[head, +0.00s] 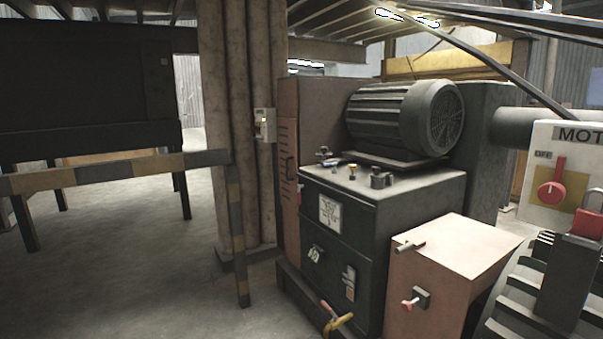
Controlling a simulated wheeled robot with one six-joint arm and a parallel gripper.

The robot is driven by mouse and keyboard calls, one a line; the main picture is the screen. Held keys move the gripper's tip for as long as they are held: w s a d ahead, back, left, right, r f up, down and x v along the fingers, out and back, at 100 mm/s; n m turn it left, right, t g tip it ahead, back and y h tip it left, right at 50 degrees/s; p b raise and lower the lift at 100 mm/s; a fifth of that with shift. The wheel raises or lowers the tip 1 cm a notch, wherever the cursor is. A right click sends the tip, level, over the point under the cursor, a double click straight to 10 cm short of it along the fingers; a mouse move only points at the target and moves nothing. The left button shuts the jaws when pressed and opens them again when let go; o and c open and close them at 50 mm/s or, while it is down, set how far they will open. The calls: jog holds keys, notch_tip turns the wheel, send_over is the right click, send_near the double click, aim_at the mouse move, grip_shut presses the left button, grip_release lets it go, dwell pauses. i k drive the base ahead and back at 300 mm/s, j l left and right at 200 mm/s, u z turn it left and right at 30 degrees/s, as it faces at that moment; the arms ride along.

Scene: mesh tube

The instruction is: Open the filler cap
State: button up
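A dark green machine housing (395,205) stands right of centre, with several small fittings on its top. One is a short grey cylinder (380,180), one a small yellow-topped fitting (352,171), and one a dark fitting (323,153) at the back left. They are too small to tell which is the filler cap, or whether any is open. My gripper is not recognisable in the head view.
A finned motor (400,115) sits behind the fittings. A pinkish box (450,255) with a red-tipped handle stands in front. A motor switch panel (560,175) with a red knob and dark ribbed machinery (535,290) are at right. A striped barrier (110,175) is at left; open floor lies beneath.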

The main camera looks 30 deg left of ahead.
aim_at(376, 168)
jog(key=u, duration=0.35)
jog(key=i+j, duration=0.15)
jog(key=i, duration=0.35)
jog(key=i+j+z, duration=0.15)
jog(key=i, duration=0.4)
jog(key=i+j, duration=0.25)
jog(key=i, duration=0.25)
jog(key=i+j+z, duration=0.15)
jog(key=i, duration=0.35)
